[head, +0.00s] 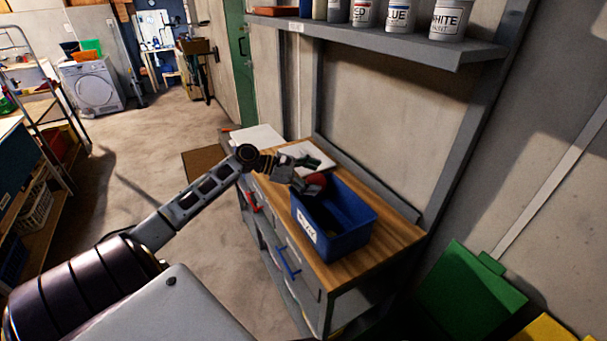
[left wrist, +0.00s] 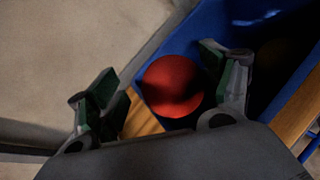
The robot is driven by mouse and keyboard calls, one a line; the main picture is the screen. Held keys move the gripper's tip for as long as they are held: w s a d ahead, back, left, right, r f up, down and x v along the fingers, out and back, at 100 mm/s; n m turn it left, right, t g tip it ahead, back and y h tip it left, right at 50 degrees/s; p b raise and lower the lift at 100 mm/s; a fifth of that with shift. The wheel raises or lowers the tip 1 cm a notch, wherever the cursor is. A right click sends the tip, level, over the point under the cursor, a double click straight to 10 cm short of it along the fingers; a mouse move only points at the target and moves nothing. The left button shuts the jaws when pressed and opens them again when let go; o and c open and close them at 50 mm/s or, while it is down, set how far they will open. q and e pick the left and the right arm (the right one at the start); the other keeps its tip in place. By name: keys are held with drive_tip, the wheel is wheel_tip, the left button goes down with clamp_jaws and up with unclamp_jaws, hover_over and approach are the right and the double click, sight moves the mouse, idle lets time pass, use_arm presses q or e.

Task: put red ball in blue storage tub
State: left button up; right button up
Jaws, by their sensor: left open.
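The red ball (head: 316,184) shows at the far end of the blue storage tub (head: 350,243), partly hidden by my left gripper (head: 303,174). In the left wrist view the round red ball (left wrist: 172,86) lies between the two spread fingers of my open left gripper (left wrist: 160,75), closer to the right finger. The blue tub wall (left wrist: 198,32) shows around the ball. I cannot tell whether the ball rests inside the tub or hangs just above its corner. The tub has a white label on its near side. My right gripper is not in view.
The tub stands on a wooden-topped workbench (head: 398,236) against the wall. White papers or a book lie at its far end. A shelf (head: 400,40) with paint tins overhangs the bench. A green bin (head: 470,292) stands at the lower right. The floor on the left is open.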

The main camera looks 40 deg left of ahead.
use_arm(q)
drive_tip(key=shift+r, duration=0.2)
drive_tip(key=shift+r+b, duration=0.15)
drive_tip(key=shift+b, duration=0.2)
drive_tip(key=v, duration=1.2)
idle(0.9)
